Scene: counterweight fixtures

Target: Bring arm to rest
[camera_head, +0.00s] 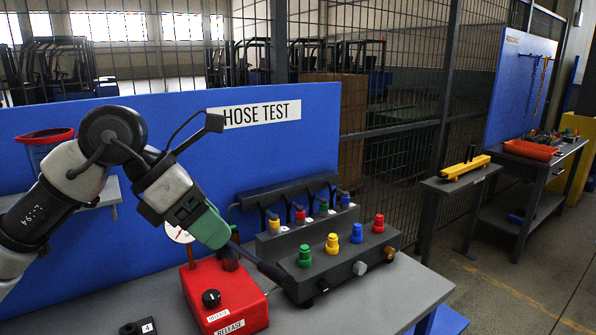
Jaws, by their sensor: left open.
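My left arm comes in from the left, with its gripper (220,240) over the bench, in front of the blue "HOSE TEST" board (290,155). The fingers have green pads and point down to the right. I see nothing held between them. The gripper is just above the back of a red box (225,296) with a black knob, a "RELEASE" label and a dial gauge (180,235) partly hidden by the gripper. I cannot tell whether the fingers touch the dark fitting (231,262) there. My right gripper is out of view.
A dark manifold (335,262) with green, yellow, blue and red fittings stands right of the red box; a black hose reaches it. A red-rimmed container (47,136) sits on a shelf behind my arm. The grey bench (400,300) is clear at front right.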

